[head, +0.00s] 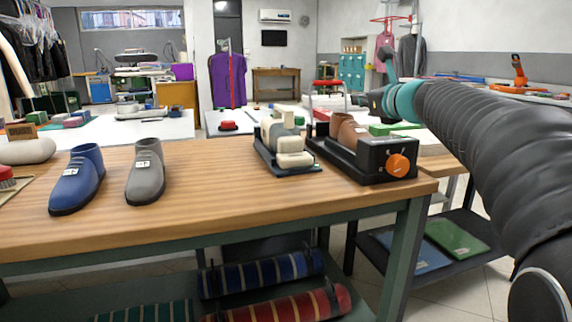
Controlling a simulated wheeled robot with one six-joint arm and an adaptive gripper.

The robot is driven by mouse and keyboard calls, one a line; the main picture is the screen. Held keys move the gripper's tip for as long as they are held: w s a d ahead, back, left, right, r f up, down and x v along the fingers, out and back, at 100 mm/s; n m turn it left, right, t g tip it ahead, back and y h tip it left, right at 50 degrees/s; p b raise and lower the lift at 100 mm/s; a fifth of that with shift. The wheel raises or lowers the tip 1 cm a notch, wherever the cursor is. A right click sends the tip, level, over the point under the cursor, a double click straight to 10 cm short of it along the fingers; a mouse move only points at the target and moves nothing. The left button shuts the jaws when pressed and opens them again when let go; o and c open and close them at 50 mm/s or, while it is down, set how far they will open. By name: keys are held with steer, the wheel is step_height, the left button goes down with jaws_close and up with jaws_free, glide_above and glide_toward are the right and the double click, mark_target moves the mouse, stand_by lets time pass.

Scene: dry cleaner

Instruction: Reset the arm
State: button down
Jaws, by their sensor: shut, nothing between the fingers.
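My arm, in a dark grey ribbed sleeve, reaches from the lower right up toward the middle of the head view. It ends in teal wrist joints, with my gripper (375,104) small and dark at its far end. The gripper is shut and empty, above and behind the shoe machine with the orange knob (398,165). Its fingertips are too small to make out clearly.
Fabric rolls (262,274) lie on the shelf below. A lower shelf (455,262) at right holds flat blue and green pieces.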

steer(key=s+a+f+n+g+h, duration=0.1)
steer(key=s+a+f+n+g, duration=0.2)
steer(key=s+f+n, duration=0.5)
steer(key=s+a+f+n+g, duration=0.25)
steer(key=s+f+n, duration=0.35)
steer(key=s, duration=0.4)
steer(key=s+d+f+n+g+h, duration=0.2)
steer(key=s+f+n, duration=0.5)
steer(key=s+f, duration=0.2)
steer(key=s+d+f+n+g+h+p, duration=0.1)
steer(key=s+d+f+n+g+h, duration=0.1)
steer(key=s+f+n, duration=0.6)
steer(key=s+f, duration=0.1)
steer(key=s, duration=0.3)
steer(key=shift+s+g+h, duration=0.2)
steer(key=shift+g+h, duration=0.15)
steer(key=shift+h, duration=0.05)
